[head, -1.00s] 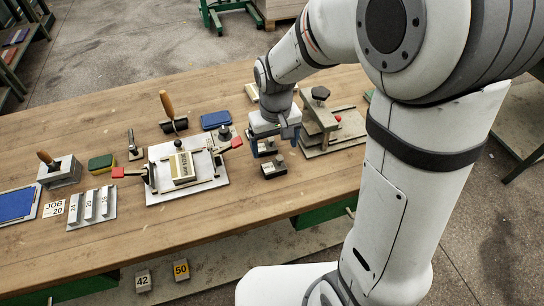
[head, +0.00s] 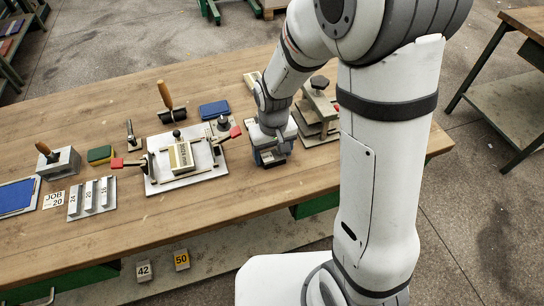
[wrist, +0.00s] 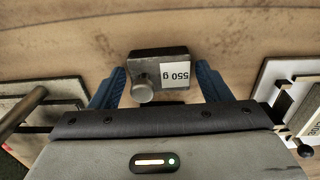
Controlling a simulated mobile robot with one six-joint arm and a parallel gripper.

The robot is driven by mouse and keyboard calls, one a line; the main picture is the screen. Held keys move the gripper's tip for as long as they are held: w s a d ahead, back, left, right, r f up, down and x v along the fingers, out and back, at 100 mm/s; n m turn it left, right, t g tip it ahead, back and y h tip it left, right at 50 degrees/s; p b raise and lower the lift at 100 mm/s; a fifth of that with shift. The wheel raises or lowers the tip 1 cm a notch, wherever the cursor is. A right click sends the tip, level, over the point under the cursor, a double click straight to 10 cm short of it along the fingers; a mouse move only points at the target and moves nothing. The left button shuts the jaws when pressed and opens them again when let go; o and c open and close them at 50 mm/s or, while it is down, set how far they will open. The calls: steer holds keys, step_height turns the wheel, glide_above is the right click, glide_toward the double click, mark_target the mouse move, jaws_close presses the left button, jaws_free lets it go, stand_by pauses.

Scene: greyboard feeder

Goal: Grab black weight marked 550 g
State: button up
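The black weight (wrist: 150,62) has a white label reading 550 g and a round grey knob. In the wrist view it sits on the wooden table between the two blue fingers of my gripper (wrist: 160,76). Visible gaps separate the fingers from it on both sides, so my gripper is open. In the head view my gripper (head: 270,157) is low over the table, right of the white fixture plate. Only a dark part of a weight (head: 274,164) shows under it there; the label is hidden.
The white plate (head: 161,184) with red-handled clamps and a labelled block stands close on the left. A grey-beige press-like fixture (head: 320,105) stands close behind on the right. The wooden table's (head: 235,195) front strip is clear. Blocks marked 42 (head: 144,271) and 50 (head: 181,260) lie on the lower shelf.

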steer(key=c, duration=1.1)
steer(key=shift+c, duration=0.2)
